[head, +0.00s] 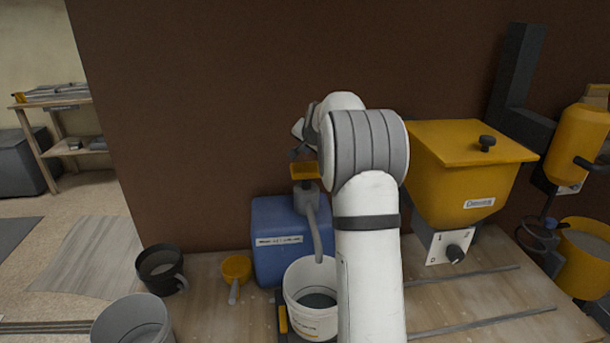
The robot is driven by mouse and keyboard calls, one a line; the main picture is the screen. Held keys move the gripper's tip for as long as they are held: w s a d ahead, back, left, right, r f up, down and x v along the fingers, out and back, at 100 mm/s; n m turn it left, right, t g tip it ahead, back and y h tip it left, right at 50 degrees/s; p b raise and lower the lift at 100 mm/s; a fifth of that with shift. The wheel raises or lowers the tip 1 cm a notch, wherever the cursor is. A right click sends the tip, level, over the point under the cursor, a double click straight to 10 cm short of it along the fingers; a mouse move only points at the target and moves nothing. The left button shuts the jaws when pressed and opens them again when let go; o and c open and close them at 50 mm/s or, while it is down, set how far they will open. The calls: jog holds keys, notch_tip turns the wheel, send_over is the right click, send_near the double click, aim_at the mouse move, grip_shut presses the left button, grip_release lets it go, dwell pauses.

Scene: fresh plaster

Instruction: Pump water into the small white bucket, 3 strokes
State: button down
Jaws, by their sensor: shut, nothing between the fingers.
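The small white bucket (305,277) stands at the front of the workbench and holds some grey-looking liquid. A blue water container (270,232) with a white label stands behind it. A grey pump with a yellow push head (303,171) rises from the container's top, and its grey spout (317,238) curves down over the bucket. My gripper (297,152) is just above the yellow push head, partly hidden by my white arm. It is shut with nothing in it. I cannot tell whether its fingertips touch the push head. My arm covers the bucket's right edge.
A yellow hopper (450,180) with a dial box stands right of my arm. A yellow mixer (575,145) is farther right. A black cup (160,270), a yellow scoop (236,270) and a grey bucket (133,322) are at left. A brown wall rises behind.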

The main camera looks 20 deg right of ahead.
aim_at(308, 171)
jog(key=shift+f+b, duration=0.75)
jog(key=shift+f, duration=0.8)
jog(key=shift+f, duration=0.1)
dwell(0.7)
jog(key=shift+f+b, duration=0.3)
jog(key=shift+b, duration=0.1)
jog(key=shift+s+f+b, duration=0.1)
jog(key=shift+f+b, duration=1.75)
jog(key=shift+f, duration=0.65)
dwell(1.6)
dwell(0.3)
jog(key=shift+r+p, duration=2.05)
jog(key=shift+r, duration=0.85)
